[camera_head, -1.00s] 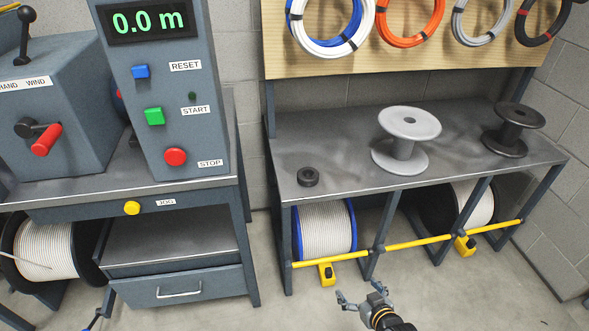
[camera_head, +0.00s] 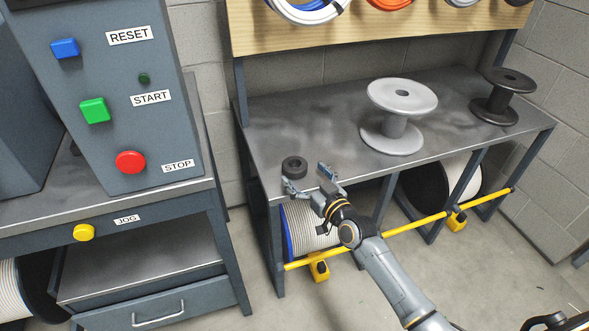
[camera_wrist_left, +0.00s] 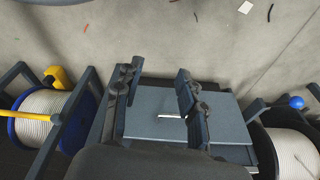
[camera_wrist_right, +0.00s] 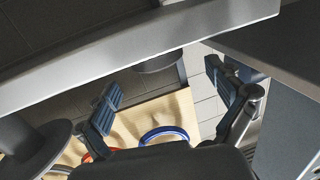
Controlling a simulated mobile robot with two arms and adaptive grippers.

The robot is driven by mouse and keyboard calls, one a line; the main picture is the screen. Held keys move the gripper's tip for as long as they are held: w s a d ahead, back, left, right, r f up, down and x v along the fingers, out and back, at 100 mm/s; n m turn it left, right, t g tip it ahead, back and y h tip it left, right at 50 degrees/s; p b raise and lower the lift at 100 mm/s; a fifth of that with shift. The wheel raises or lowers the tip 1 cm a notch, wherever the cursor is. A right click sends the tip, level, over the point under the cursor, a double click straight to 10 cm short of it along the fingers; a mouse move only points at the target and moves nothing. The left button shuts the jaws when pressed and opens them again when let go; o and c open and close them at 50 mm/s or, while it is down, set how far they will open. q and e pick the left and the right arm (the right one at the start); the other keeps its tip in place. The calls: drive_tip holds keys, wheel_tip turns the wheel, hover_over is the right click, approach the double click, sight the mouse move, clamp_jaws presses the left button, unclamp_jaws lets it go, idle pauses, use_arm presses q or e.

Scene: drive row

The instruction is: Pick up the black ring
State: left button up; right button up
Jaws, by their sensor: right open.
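The black ring (camera_head: 294,166) lies flat on the grey metal bench top (camera_head: 262,120), near its front left corner. My right gripper (camera_head: 308,180) is open, with its fingers apart, at the front edge of the bench just in front of the ring. No contact with the ring is clear. In the right wrist view the ring (camera_wrist_right: 158,62) shows as a dark round shape beyond the bench edge, partly hidden by it, and the open fingers (camera_wrist_right: 167,96) are empty. My left gripper (camera_wrist_left: 157,75) is open and empty in its own wrist view.
A grey spool (camera_head: 400,112) and a black spool (camera_head: 500,95) stand farther right on the bench. A yellow bar (camera_head: 400,235) runs along the front below. The control panel (camera_head: 105,100) stands left. Bench top behind the ring is clear.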

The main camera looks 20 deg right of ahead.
sight(299, 168)
drive_tip(key=x, duration=0.2)
drive_tip(key=b+x, duration=0.1)
drive_tip(key=x, duration=0.1)
drive_tip(key=shift+w+f, duration=0.25)
drive_tip(key=shift+w, duration=0.1)
use_arm(q)
drive_tip(key=r, duration=0.2)
drive_tip(key=w+r, duration=0.1)
drive_tip(key=r, duration=0.2)
drive_tip(key=shift+r, duration=0.15)
use_arm(e)
drive_tip(key=shift+w, duration=0.4)
drive_tip(key=shift+r, duration=0.1)
drive_tip(key=c, duration=1.3)
